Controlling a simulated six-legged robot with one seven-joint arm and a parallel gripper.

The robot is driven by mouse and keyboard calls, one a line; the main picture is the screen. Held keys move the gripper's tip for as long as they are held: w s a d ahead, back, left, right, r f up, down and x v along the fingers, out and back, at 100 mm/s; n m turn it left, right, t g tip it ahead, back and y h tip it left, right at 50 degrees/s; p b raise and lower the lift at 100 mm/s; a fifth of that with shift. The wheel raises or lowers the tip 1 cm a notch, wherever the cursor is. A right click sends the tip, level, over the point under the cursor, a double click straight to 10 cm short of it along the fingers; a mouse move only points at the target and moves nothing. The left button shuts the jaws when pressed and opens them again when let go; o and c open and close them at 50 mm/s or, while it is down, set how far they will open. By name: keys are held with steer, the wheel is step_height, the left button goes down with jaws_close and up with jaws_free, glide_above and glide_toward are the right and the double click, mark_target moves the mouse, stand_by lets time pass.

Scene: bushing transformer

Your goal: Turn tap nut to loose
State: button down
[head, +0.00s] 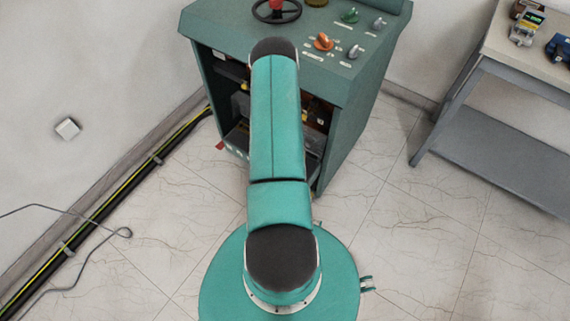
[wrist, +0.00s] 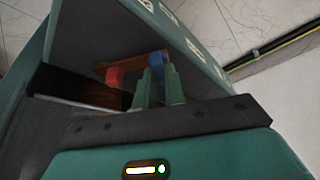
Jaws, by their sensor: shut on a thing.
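In the wrist view, the green fingers of my gripper (wrist: 159,84) reach into the open front of the green cabinet. They are closed around a small blue piece (wrist: 157,58) at the end of a brown bar; this appears to be the tap nut. A red piece (wrist: 114,77) sits to its left on the same bar. How far the nut is turned cannot be told. In the head view, the cabinet (head: 355,95) stands ahead, and my arm covers part of its opening and hides my gripper.
The cabinet top carries a dark handwheel (head: 277,10), an orange knob (head: 323,41) and several other knobs. A grey bench (head: 500,110) with tools stands at the right. Black and yellow cables (head: 110,205) run along the left wall. The tiled floor on the right is clear.

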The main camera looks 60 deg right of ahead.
steer(key=shift+n, duration=0.3)
steer(key=c, duration=1.5)
jaws_free()
steer(key=shift+o, duration=0.2)
steer(key=v, duration=1.3)
steer(key=shift+s+r, duration=0.15)
steer(key=shift+r, duration=0.2)
